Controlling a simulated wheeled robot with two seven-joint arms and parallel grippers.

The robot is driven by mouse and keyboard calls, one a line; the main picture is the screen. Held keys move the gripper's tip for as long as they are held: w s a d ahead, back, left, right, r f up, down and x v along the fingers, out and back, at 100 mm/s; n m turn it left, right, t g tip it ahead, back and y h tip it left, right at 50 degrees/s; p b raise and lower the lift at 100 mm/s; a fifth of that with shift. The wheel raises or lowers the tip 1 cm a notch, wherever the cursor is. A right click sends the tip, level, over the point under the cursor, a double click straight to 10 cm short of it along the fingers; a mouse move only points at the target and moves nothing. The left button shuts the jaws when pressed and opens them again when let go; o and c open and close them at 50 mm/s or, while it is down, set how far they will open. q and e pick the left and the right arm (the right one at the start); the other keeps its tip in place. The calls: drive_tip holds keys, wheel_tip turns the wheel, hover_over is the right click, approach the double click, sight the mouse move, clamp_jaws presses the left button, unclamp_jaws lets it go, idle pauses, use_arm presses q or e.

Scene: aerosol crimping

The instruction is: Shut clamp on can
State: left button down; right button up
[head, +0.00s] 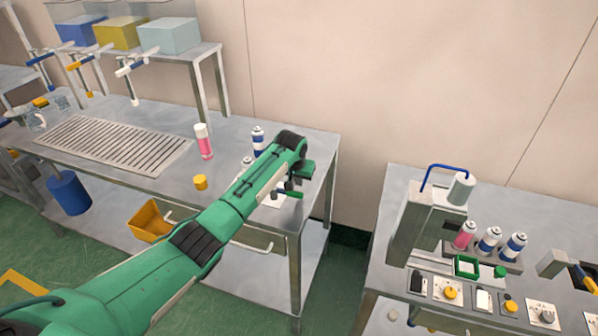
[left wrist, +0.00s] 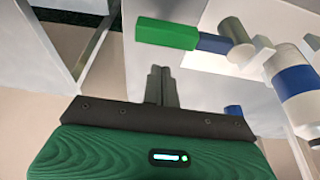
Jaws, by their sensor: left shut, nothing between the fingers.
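In the left wrist view, the clamp's green handle (left wrist: 167,33) has a blue shaft and a grey round end (left wrist: 237,40). A white can with a blue band (left wrist: 297,85) stands beside white blocks at the right. My left gripper (left wrist: 158,80) is shut and empty, its fingertips close to the handle, with no contact clear. In the head view, the left gripper (head: 288,184) is over the left table's right end, and the green handle (head: 290,194) shows just below it. My wrist covers most of the clamp. I cannot tell whether the clamp is closed on the can. My right gripper is out of view.
A blue-banded can (head: 258,140), a pink can (head: 204,142) and a yellow cap (head: 200,182) stand on the left table (head: 160,190). A slotted grate (head: 112,145) lies left. The right table holds a press (head: 425,225) and several cans. A gap separates the tables.

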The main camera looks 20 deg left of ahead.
use_arm(q)
drive_tip(key=shift+s+a+r+p, duration=0.15)
drive_tip(key=shift+s+p, duration=0.5)
drive_tip(key=shift+s, duration=0.8)
